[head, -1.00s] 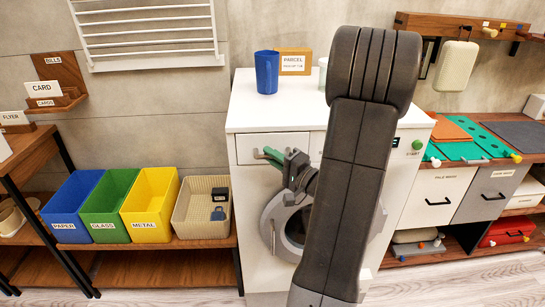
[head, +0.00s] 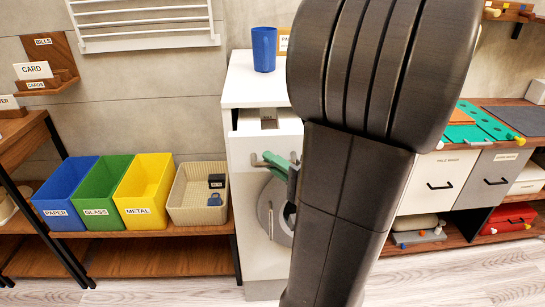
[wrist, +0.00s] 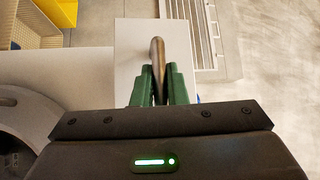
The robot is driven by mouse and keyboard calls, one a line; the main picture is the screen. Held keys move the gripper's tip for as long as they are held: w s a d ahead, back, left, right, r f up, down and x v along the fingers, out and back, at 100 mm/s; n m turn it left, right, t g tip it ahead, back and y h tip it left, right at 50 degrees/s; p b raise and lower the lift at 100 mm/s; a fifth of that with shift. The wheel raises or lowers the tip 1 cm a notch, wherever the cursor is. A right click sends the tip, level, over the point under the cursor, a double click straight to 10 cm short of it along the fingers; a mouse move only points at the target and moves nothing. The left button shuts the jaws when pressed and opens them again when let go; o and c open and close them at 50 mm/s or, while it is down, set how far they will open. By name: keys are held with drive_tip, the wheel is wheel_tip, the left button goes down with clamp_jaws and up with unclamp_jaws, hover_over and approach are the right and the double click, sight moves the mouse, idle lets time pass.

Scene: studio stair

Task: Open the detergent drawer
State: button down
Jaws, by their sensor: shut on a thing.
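The detergent drawer (head: 245,147) is at the upper left of the white washing machine's front (head: 250,85). It stands pulled out, with its inside and a small labelled part showing behind the front panel. In the wrist view its white front (wrist: 130,60) faces me. My gripper (head: 279,165) is at the drawer's bar handle (head: 258,161). In the wrist view the green fingers of my gripper (wrist: 158,88) are shut on the handle (wrist: 157,58), one on each side. My arm hides the right part of the machine and much of its round door (head: 270,210).
A blue cup (head: 264,48) stands on the machine's top. Blue, green and yellow bins (head: 144,192) and a beige basket (head: 182,205) stand on a low shelf to the left. A cabinet with drawers (head: 434,183) is to the right. Floor shows in front.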

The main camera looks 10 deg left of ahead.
drive_tip(key=shift+s+d, duration=0.25)
drive_tip(key=shift+s, duration=0.6)
drive_tip(key=c, duration=1.5)
unclamp_jaws()
drive_tip(key=shift+o, duration=0.2)
drive_tip(key=b+v, duration=0.1)
drive_tip(key=v, duration=1.2)
drive_tip(key=shift+s+d, duration=0.2)
drive_tip(key=shift+d, duration=0.15)
drive_tip(key=shift+a, duration=0.1)
drive_tip(key=shift+p+x, duration=0.4)
drive_tip(key=shift+x, duration=6.15)
drive_tip(key=shift+w, duration=0.15)
drive_tip(key=shift+f, duration=0.1)
